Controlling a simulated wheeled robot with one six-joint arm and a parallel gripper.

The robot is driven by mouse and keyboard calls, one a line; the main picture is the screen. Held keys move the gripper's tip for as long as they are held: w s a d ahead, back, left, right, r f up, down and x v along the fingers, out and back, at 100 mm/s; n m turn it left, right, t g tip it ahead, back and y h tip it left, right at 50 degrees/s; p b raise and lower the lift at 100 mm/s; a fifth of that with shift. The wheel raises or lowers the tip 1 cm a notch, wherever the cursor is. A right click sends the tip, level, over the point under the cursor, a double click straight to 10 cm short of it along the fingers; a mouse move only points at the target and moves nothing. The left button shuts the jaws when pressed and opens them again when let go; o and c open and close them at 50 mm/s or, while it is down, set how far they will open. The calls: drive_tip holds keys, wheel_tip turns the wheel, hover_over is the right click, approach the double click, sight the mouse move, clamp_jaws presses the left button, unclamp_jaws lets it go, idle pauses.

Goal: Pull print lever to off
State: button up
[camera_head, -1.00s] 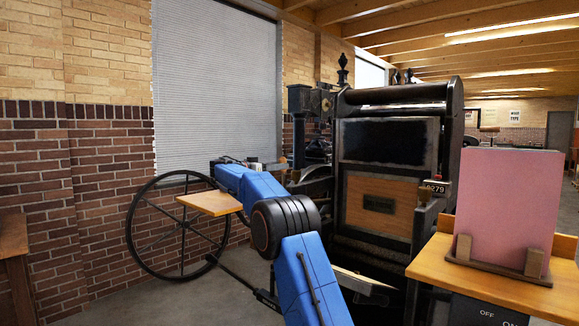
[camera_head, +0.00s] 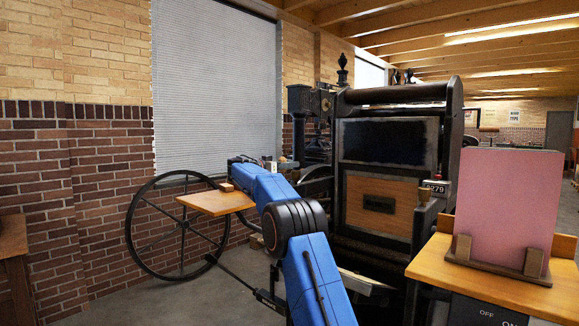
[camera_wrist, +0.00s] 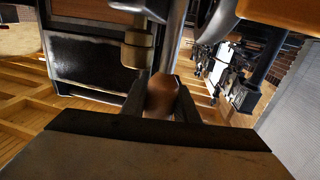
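The print lever shows in the wrist view as a metal rod (camera_wrist: 173,42) ending in a rounded copper-brown knob (camera_wrist: 162,92). My gripper (camera_wrist: 162,108) has its two dark fingers on either side of the knob, close against it with no clear gap. The knob's far side is hidden. In the head view my blue arm reaches toward the left side of the dark hand press (camera_head: 388,142); the lever and the fingertips cannot be made out clearly there.
A brass-coloured cylinder (camera_wrist: 138,50) stands beside the lever. A large spoked wheel (camera_head: 183,228) and a wooden shelf (camera_head: 213,203) are left of my arm. A wooden table (camera_head: 500,282) holding a pink panel (camera_head: 505,205) is at the right. Open floor lies at lower left.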

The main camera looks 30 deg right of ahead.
clamp_jaws()
drive_tip(key=s+a+h, duration=0.2)
drive_tip(key=a, duration=0.4)
drive_tip(key=shift+f+m+t+h, duration=0.15)
drive_tip(key=shift+m+t+h, duration=0.15)
drive_tip(key=shift+h, duration=0.1)
drive_tip(key=shift+s, duration=0.1)
drive_tip(key=o, duration=0.9)
unclamp_jaws()
wheel_tip(320, 180, up, 10)
